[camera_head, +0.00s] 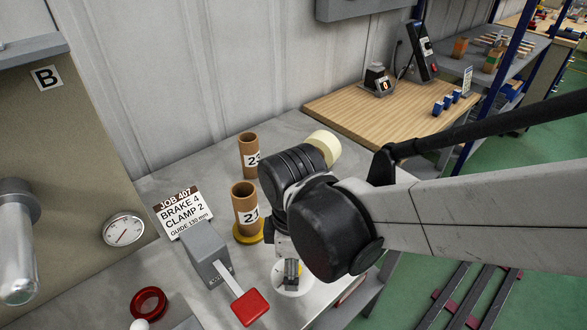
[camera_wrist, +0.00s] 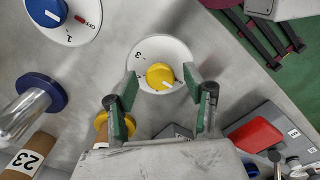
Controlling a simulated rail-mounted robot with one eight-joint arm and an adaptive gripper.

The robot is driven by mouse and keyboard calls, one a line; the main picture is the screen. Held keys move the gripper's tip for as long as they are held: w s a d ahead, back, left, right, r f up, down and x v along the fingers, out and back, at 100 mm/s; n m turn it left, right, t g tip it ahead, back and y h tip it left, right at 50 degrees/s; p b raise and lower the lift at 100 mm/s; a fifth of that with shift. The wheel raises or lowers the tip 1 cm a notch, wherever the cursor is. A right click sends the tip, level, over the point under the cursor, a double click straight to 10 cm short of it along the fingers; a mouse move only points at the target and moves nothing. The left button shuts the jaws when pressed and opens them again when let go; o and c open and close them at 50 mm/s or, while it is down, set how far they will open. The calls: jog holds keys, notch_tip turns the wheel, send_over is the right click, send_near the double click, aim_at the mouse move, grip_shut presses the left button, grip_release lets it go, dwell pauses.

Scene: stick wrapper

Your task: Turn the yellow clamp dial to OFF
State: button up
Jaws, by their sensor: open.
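The yellow clamp dial (camera_wrist: 160,76) sits on a round white plate (camera_wrist: 165,50) with black numbers, of which a 3 is readable. A small white pointer mark shows on the dial's lower right side. My gripper (camera_wrist: 161,84) is open, with one green-padded finger on either side of the dial; I cannot tell whether either finger touches it. In the head view my gripper (camera_head: 291,268) points down over the white plate (camera_head: 290,288), and the dial is mostly hidden there. The OFF mark of the yellow dial cannot be read.
A blue dial (camera_wrist: 45,12) with a red OFF mark sits at the upper left. A red-ended lever (camera_head: 250,307) on a grey box stands left of my gripper. Cardboard tubes 21 (camera_head: 244,203) and 23 (camera_head: 248,157) stand behind. A job card (camera_head: 183,213) reads BRAKE 4, CLAMP 2.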

notch_tip(320, 180, up, 12)
dwell(0.6)
jog(key=shift+d, duration=0.1)
dwell(0.4)
jog(key=w+d+m+t, duration=0.2)
jog(key=d+m+t, duration=0.5)
jog(key=d+m, duration=1)
jog(key=d, duration=0.3)
jog(key=shift+w+f, duration=0.35)
jog(key=shift+f, duration=0.05)
